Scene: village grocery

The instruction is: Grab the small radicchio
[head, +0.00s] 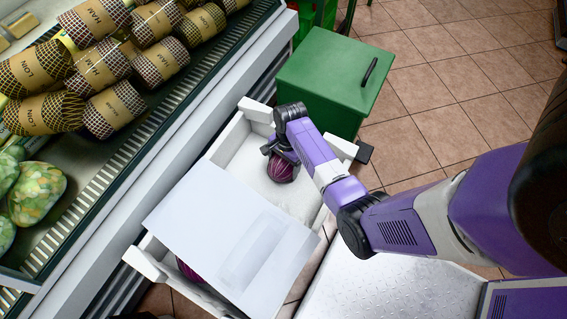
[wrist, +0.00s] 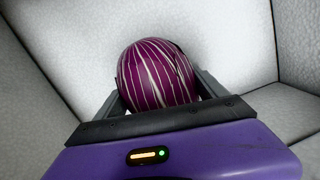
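A round purple radicchio with white veins (head: 281,170) lies in the far end of a white crate. It fills the middle of the wrist view (wrist: 157,75). My gripper (head: 277,152) is down in the crate, over this radicchio. In the wrist view its fingers (wrist: 160,92) are spread wide, one on each side of the radicchio. Whether they touch it is hard to see. Another purple radicchio (head: 190,271) shows partly at the near end of the crate, mostly hidden under a white panel.
The white panel (head: 205,220) covers the crate's near part. A green lidded bin (head: 322,75) stands just beyond. Tiled floor (head: 455,110) is free at the right.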

